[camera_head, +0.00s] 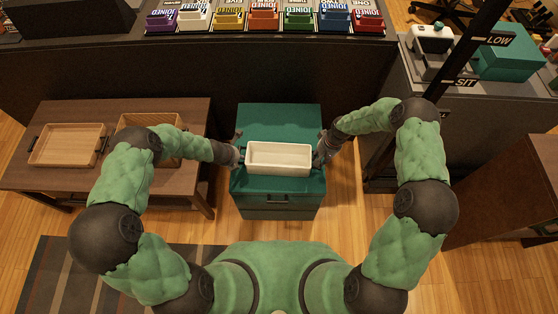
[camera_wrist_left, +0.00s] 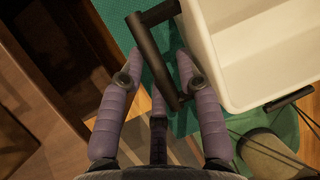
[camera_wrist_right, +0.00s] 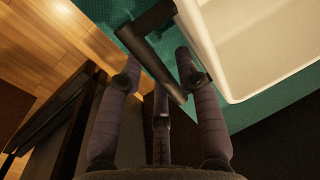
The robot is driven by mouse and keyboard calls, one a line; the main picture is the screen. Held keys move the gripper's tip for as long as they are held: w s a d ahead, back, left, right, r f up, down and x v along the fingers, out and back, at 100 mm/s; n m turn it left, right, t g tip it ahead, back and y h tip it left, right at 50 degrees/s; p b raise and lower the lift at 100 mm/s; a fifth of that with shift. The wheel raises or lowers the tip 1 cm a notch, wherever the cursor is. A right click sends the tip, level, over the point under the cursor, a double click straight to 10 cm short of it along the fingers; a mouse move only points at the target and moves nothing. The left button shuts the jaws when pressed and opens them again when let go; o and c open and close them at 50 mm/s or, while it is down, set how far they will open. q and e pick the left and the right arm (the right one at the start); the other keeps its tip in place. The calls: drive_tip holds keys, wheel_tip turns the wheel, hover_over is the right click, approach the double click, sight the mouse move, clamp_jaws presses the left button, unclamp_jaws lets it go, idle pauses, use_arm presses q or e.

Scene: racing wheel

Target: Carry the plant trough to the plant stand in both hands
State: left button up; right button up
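The plant trough (camera_head: 279,155) is a cream, open, empty rectangular box with a dark handle at each end. It appears to rest level on a teal-topped cabinet (camera_head: 278,120) in front of me. My left gripper (camera_head: 237,155) is at its left end; in the left wrist view the open fingers (camera_wrist_left: 160,60) straddle the dark handle (camera_wrist_left: 153,60). My right gripper (camera_head: 322,152) is at the right end; its fingers (camera_wrist_right: 160,62) are likewise apart, with the other handle (camera_wrist_right: 150,63) between them. I cannot tell which piece is the plant stand.
A brown wooden table (camera_head: 60,178) with wooden trays (camera_head: 68,145) stands at left. A dark counter with several coloured bins (camera_head: 263,18) is behind. A dark post (camera_head: 470,60) labelled SIT and LOW and a brown cabinet (camera_head: 500,190) are at right. Wood floor shows between.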

use_arm(q)
clamp_jaws()
use_arm(e)
clamp_jaws()
use_arm(q)
drive_tip(key=shift+r, duration=0.15)
use_arm(e)
drive_tip(key=shift+r, duration=0.15)
